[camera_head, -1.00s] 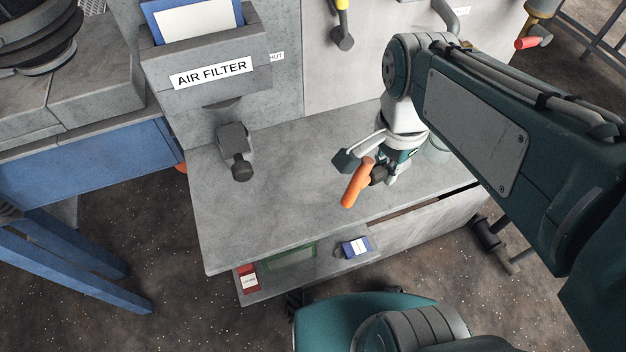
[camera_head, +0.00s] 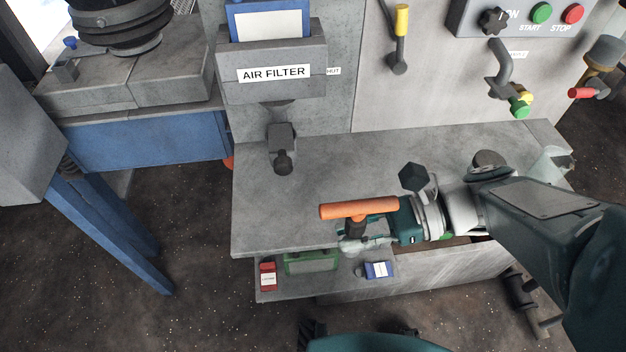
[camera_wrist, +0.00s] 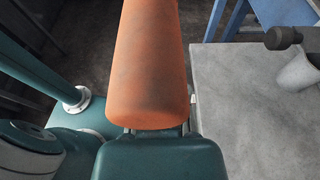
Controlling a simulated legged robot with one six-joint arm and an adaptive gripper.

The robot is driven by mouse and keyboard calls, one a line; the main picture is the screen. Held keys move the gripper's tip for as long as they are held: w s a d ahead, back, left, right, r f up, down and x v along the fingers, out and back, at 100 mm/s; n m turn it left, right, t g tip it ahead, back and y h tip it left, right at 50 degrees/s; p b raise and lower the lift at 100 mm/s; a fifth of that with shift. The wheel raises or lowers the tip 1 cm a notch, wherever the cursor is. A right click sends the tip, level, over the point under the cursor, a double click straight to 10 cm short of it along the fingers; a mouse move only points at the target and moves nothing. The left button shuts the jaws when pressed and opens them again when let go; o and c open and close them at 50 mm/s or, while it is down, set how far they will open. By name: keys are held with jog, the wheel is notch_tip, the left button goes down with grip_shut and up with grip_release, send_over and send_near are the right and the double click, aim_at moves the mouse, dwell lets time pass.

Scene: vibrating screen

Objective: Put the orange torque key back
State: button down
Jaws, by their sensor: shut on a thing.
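The torque key's orange handle (camera_head: 358,209) lies about level over the front part of the grey bench top, pointing left. A dark shaft joins it near my gripper. My gripper (camera_head: 362,236) is shut on the key at that joint. In the wrist view the orange handle (camera_wrist: 148,65) fills the upper middle, just past my teal gripper body. The key's far end is hidden or cannot be made out there. The grey bench (camera_head: 262,225) lies under the key, and the key seems to be held above it.
An AIR FILTER holder (camera_head: 268,88) is on the back wall, with a dark knob on a bracket (camera_head: 282,150) below. A yellow-handled lever (camera_head: 401,25) and a control box (camera_head: 525,18) are to the right. A lower shelf holds a red box (camera_head: 268,276) and a blue box (camera_head: 379,270). The bench's left part is clear.

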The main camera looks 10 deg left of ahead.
jog(key=w+a+f, duration=0.2)
jog(key=w+f, duration=0.1)
jog(key=w+a+f, duration=0.2)
jog(key=w+f, duration=0.1)
jog(key=w, duration=0.1)
jog(key=w+a+f, duration=0.3)
jog(key=w, duration=0.1)
jog(key=shift+w+a+f, duration=0.1)
jog(key=shift+w, duration=0.1)
jog(key=shift+w+a+f, duration=0.1)
jog(key=shift+f, duration=0.1)
jog(key=shift+w+f, duration=0.15)
jog(key=shift+f, duration=1.55)
jog(key=c, duration=0.7)
grip_release()
